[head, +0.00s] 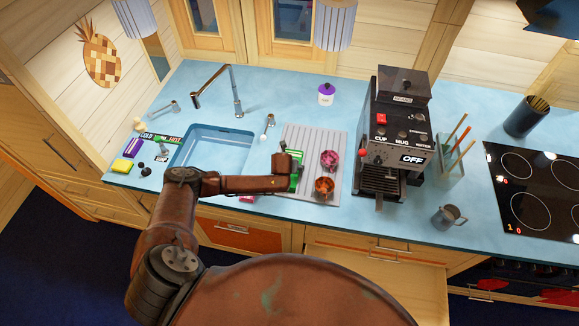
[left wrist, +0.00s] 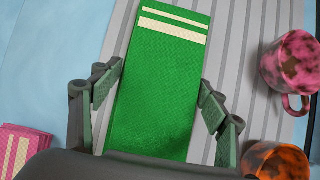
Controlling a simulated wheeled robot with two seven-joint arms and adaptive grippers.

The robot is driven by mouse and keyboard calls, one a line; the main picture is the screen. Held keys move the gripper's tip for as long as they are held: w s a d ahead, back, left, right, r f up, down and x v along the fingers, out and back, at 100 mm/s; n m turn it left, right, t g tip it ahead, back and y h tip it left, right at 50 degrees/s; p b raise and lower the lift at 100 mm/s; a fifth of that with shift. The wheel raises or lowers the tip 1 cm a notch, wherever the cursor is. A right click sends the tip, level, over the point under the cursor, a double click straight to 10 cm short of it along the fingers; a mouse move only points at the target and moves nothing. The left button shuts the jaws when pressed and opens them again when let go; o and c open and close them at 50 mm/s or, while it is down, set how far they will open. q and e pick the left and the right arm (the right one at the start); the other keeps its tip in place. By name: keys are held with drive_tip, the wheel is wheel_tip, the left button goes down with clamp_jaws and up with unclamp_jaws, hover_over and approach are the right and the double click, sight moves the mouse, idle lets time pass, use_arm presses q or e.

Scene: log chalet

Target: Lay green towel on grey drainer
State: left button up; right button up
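The green towel (left wrist: 155,95), folded flat with cream stripes at one end, lies on the ribbed grey drainer (left wrist: 235,40). In the head view the towel (head: 298,157) shows only partly, behind my left gripper (head: 287,166). The drainer (head: 335,138) sits on the counter right of the sink. In the left wrist view my left gripper (left wrist: 162,82) is open, with one finger on each side of the towel and nothing clasped. The towel's near end is hidden by the gripper body. My right gripper is in neither view.
A pink mug (head: 329,159) and an orange mug (head: 324,187) stand on the drainer's right side. A pink towel (left wrist: 22,148) lies left of the drainer. The blue sink (head: 214,142) is left; the coffee machine (head: 395,135) is right.

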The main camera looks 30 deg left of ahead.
use_arm(q)
drive_tip(key=o, duration=0.4)
drive_tip(key=shift+o, duration=0.2)
drive_tip(key=v, duration=1.2)
drive_tip(key=shift+r, duration=0.1)
